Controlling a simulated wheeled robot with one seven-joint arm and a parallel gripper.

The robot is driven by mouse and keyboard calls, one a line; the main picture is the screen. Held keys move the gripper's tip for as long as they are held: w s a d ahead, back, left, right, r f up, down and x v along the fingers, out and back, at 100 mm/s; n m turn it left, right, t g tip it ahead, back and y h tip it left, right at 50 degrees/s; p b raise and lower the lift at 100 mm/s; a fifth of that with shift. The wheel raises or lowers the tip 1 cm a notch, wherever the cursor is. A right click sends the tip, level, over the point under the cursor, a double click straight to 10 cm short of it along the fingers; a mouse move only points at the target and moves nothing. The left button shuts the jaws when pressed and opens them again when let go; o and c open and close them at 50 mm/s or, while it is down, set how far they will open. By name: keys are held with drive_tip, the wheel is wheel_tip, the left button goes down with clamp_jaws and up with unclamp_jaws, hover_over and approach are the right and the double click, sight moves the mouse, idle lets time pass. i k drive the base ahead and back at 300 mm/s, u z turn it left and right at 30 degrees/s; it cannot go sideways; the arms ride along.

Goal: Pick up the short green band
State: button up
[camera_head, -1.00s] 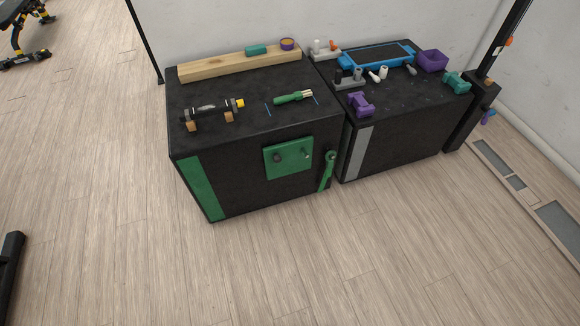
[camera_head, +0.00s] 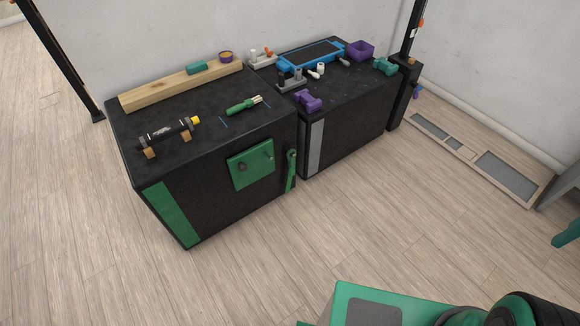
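A narrow green strip (camera_head: 291,170) with a rounded upper end hangs upright at the right front edge of the left black box (camera_head: 215,209). It looks like the short green band, but it is small and I cannot be sure. A green item with a pale end (camera_head: 243,106) lies on top of that box between two blue marks. A wide green stripe (camera_head: 172,214) runs down the box's front left. My gripper is not in view.
A green panel with pegs (camera_head: 250,166) is on the box front. A wooden beam (camera_head: 165,89), a teal block (camera_head: 197,67) and a black roller (camera_head: 168,134) sit on top. The right box (camera_head: 345,137) holds purple dumbbells (camera_head: 308,101) and a blue tray (camera_head: 312,53). Open floor lies in front.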

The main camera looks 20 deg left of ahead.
sight(291, 160)
drive_tip(key=u, duration=0.1)
drive_tip(key=i, duration=1)
drive_tip(key=z, duration=0.1)
